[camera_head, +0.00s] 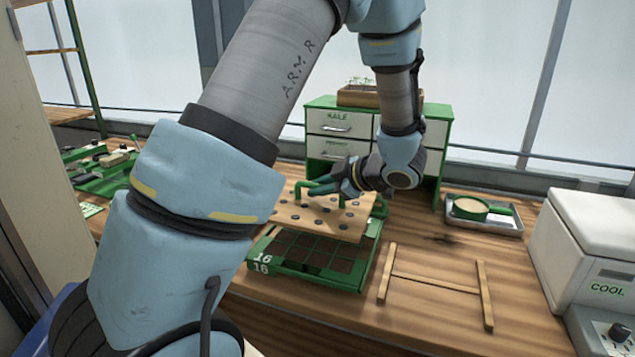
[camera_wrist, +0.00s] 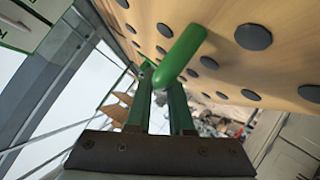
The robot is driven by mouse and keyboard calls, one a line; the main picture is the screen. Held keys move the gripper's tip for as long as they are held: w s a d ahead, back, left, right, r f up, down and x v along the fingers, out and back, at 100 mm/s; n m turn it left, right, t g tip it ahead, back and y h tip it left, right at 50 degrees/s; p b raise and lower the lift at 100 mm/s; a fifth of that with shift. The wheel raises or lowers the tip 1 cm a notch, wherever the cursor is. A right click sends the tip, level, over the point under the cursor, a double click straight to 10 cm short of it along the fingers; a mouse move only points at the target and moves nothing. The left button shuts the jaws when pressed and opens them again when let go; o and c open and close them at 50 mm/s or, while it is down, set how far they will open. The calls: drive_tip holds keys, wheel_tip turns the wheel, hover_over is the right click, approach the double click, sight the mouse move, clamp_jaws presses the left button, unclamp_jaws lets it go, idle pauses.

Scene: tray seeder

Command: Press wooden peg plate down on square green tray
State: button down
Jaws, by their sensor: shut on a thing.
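The wooden peg plate (camera_head: 345,222) is a light board with dark round pegs and green handles. My gripper (camera_head: 332,186) is shut on a green handle (camera_wrist: 180,55) of the plate. The plate is over the square green tray (camera_head: 340,283), which is marked 16 and has dark soil in its cells. The tray's front cells show below the plate's near edge; its rear is hidden. A gap shows at the front; whether the plate touches the tray behind cannot be told. In the wrist view the plate (camera_wrist: 285,72) fills the upper right beside my fingers.
A wooden H-shaped frame (camera_head: 435,284) lies right of the tray. A metal tray (camera_head: 485,222) with a green-handled sieve stands further back, near a white COOL box (camera_head: 590,245). A green drawer cabinet (camera_head: 345,123) stands behind. Green tools (camera_head: 105,165) lie at the left.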

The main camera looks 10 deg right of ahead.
drive_tip(key=shift+f+b, duration=2.9)
drive_tip(key=shift+f, duration=0.35)
drive_tip(key=shift+f+b, duration=0.3)
drive_tip(key=shift+f, duration=0.45)
drive_tip(key=shift+s+f, duration=0.1)
drive_tip(key=shift+f, duration=0.45)
drive_tip(key=shift+r+p, duration=4.1)
drive_tip(key=shift+r, duration=0.5)
